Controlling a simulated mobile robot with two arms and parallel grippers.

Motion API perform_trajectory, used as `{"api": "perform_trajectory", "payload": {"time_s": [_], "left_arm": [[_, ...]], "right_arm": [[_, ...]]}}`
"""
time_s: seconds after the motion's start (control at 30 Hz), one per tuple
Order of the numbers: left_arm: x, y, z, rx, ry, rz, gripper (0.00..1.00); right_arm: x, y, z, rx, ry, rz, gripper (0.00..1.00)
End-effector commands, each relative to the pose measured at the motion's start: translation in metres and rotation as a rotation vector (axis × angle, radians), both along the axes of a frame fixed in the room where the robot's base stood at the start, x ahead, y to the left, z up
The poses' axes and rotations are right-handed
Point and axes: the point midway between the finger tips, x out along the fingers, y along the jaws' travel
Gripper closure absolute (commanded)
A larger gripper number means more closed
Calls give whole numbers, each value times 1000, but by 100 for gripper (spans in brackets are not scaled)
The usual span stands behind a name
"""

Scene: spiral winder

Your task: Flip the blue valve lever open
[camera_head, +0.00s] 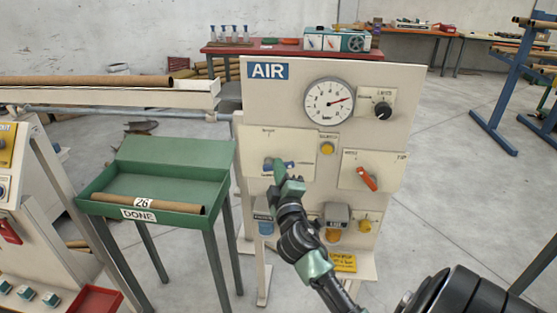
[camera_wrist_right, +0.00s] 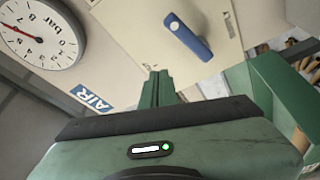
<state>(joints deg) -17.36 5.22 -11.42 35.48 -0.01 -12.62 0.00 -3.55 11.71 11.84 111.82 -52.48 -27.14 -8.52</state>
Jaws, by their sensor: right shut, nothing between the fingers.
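The blue valve lever (camera_head: 290,164) is on the cream AIR panel (camera_head: 225,148), on a plate below and left of the gauge. It lies roughly level in the head view, partly hidden by my right gripper (camera_head: 279,172). In the right wrist view the whole blue lever (camera_wrist_right: 188,38) shows on its plate, beyond and to the right of the fingertips. My right gripper (camera_wrist_right: 158,75) has its green fingers together with nothing between them. A gap seems to separate the fingertips from the lever; contact is not visible. My left gripper is not in view.
A round gauge (camera_head: 329,101), a black knob (camera_head: 382,109) and a red-orange lever (camera_head: 367,179) share the panel. A green DONE tray (camera_head: 120,207) holding a cardboard tube stands close on the left. Open floor lies right of the panel.

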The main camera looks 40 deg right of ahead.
Motion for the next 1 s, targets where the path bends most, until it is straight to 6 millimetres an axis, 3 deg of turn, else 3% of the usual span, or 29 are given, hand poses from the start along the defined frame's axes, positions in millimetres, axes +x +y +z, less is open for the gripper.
{"api": "perform_trajectory", "payload": {"time_s": [0.03,0.3,1.0], "left_arm": [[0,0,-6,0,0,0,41],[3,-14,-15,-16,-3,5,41],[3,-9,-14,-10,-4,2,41]], "right_arm": [[-8,7,-8,4,1,1,100],[-30,30,-16,1,-1,1,100],[-32,33,-18,3,4,2,100]]}}
